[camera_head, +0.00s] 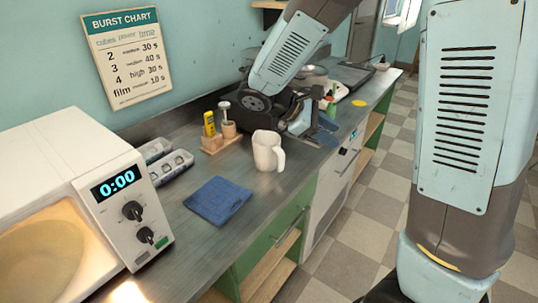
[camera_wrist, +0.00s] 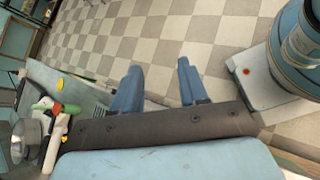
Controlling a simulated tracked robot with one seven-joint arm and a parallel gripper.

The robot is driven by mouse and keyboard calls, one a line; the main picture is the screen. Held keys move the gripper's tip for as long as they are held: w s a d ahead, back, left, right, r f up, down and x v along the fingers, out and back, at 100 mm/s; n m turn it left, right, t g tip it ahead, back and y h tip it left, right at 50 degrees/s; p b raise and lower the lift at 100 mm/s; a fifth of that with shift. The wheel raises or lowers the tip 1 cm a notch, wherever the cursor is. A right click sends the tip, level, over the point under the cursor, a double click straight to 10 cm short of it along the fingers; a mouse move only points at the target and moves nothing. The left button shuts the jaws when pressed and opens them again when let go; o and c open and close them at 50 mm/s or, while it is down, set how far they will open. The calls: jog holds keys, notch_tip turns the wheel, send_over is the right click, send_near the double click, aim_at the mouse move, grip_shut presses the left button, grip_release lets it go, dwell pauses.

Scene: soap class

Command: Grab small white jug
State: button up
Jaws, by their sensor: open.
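The small white jug (camera_head: 268,152) stands upright on the grey counter in the head view, its handle to the right. I cannot make it out in the wrist view. My gripper (camera_head: 322,133) is to the right of the jug and farther along the counter, apart from it. In the wrist view my gripper (camera_wrist: 157,82) shows two blue fingers spread apart with only floor visible between them. The gripper is open and empty.
A folded blue cloth (camera_head: 218,201) lies in front, and a microwave (camera_head: 130,212) at left. Green and white items (camera_wrist: 58,122) lie on the counter near my gripper. Tiled floor is clear beyond the edge.

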aim_at(269, 154)
jog(key=w+a+f+n+t+h, duration=0.25)
jog(key=a+f+n+t, duration=0.2)
jog(key=a, duration=0.35)
jog(key=w+a+f+n+t+h, duration=0.2)
jog(key=w+a+f+n+t, duration=0.25)
jog(key=a, duration=0.35)
jog(key=shift+n+g, duration=0.3)
jog(key=f, duration=0.5)
jog(key=d+f, duration=0.1)
jog(key=f, duration=0.1)
jog(key=shift+s+f, duration=0.25)
jog(key=shift+f, duration=0.15)
jog(key=shift+x, duration=3.35)
grip_shut()
